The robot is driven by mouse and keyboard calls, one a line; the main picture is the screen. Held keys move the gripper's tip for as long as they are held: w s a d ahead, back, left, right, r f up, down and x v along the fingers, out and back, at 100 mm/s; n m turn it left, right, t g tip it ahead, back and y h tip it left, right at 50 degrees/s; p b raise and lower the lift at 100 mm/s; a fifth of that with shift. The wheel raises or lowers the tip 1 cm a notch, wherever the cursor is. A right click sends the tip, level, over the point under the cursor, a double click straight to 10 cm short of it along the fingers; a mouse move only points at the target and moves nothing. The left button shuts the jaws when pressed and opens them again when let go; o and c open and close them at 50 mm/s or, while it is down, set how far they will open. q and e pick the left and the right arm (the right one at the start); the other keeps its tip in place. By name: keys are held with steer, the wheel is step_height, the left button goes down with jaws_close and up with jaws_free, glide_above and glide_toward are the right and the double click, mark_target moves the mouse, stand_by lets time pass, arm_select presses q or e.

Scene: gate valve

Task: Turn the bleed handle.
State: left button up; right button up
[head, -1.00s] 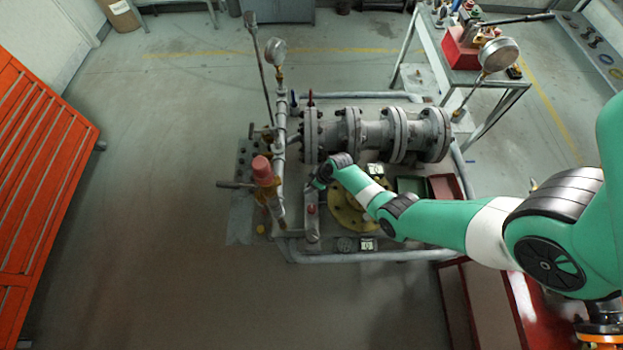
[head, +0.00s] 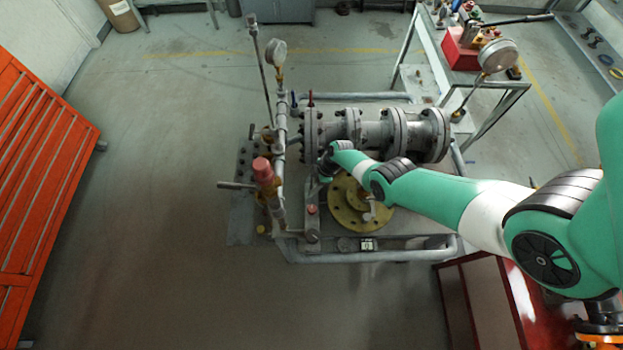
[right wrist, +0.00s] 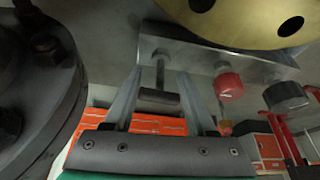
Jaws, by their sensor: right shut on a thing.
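The bleed handle (right wrist: 158,97) is a short dark grey bar on a thin stem in the right wrist view, below a metal block (right wrist: 205,62). My right gripper (right wrist: 160,88) has one finger on each side of the bar and is shut on it. In the head view my right gripper (head: 324,172) is beside the valve's left flange. My own wrist largely covers it there, and I cannot make out the handle. My left gripper is not in view.
A red knob (right wrist: 228,86) and another dark knob (right wrist: 286,96) sit right of the handle. A brass-coloured flange (head: 345,212) is close to my wrist. A pipe with a red-capped fitting (head: 263,170) stands to the left. The floor at left is clear.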

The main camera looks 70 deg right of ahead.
stand_by(0.3)
steer(key=o, duration=1.4)
steer(key=shift+c, duration=0.2)
steer(key=shift+r, duration=0.15)
steer(key=p+v, duration=1.1)
steer(key=p, duration=0.1)
steer(key=shift+r, duration=0.2)
steer(key=shift+s, duration=0.15)
